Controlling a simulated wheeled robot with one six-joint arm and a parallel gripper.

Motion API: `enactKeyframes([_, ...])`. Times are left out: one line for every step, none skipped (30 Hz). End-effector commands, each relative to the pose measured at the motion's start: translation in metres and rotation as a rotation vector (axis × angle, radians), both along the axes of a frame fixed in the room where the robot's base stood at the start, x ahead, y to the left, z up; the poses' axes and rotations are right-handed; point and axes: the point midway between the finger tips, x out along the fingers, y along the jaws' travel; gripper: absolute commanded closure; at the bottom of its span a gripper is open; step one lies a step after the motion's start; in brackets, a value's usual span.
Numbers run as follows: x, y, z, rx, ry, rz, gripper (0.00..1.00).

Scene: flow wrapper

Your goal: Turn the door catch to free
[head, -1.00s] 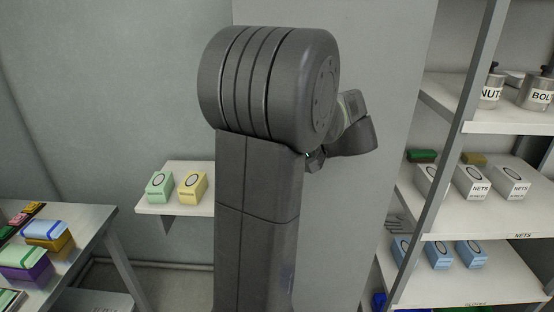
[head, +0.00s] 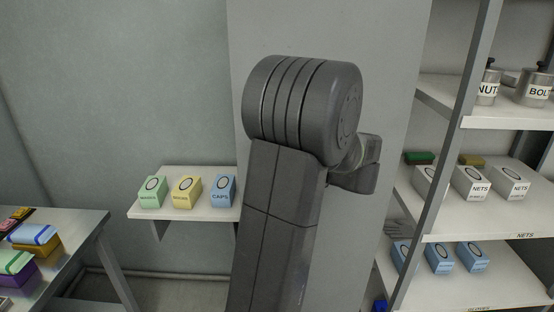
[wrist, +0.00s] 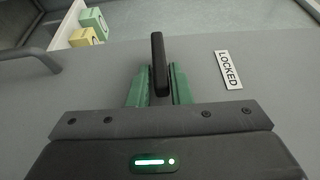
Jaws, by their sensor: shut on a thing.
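The door catch (wrist: 158,55) is a dark narrow bar in the wrist view, standing upright in the picture on a grey panel (wrist: 270,95). A white label reading LOCKED (wrist: 228,69) is on the panel to its right. My gripper (wrist: 159,82) has its green fingers on either side of the catch's lower part and is shut on it. In the head view the catch and my fingers are hidden behind my arm.
A small wall shelf (head: 180,213) holds a green box (head: 152,192), a yellow box (head: 186,191) and a blue caps box (head: 222,190), left of my arm. A rack (head: 450,223) with several boxes and jars stands at right. A table (head: 75,230) is at lower left.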

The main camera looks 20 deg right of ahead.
Motion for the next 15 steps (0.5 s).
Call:
enactKeyframes([-0.0001, 0.0006, -0.0007, 0.001, 0.002, 0.002, 1.00])
enactKeyframes([-0.0001, 0.0006, -0.0006, 0.002, 0.001, 0.002, 1.00])
enactKeyframes([-0.0001, 0.0006, -0.0006, 0.002, 0.001, 0.002, 1.00])
enactKeyframes([-0.0001, 0.0006, -0.0006, 0.001, 0.002, 0.002, 1.00])
enactKeyframes([-0.0001, 0.0006, -0.0006, 0.001, 0.002, 0.002, 1.00])
enactKeyframes([-0.0002, 0.0008, -0.0006, 0.001, 0.001, 0.002, 1.00])
enactKeyframes([-0.0001, 0.0007, -0.0006, 0.001, 0.001, 0.002, 1.00])
enactKeyframes([-0.0001, 0.0007, -0.0006, 0.001, 0.001, 0.002, 1.00])
enactKeyframes([-0.0002, 0.0008, -0.0006, 0.001, 0.001, 0.002, 1.00])
enactKeyframes([-0.0002, 0.0008, -0.0006, 0.001, 0.001, 0.002, 0.78])
enactKeyframes([-0.0002, 0.0008, -0.0006, 0.001, 0.001, 0.002, 0.72])
enactKeyframes([-0.0001, 0.0007, -0.0005, 0.001, 0.001, 0.002, 0.64])
enactKeyframes([-0.0001, 0.0007, -0.0005, 0.001, 0.001, 0.002, 0.61])
enactKeyframes([-0.0001, 0.0007, -0.0004, 0.001, 0.001, 0.002, 0.61])
enactKeyframes([-0.0001, 0.0006, -0.0004, 0.001, 0.001, 0.002, 0.61])
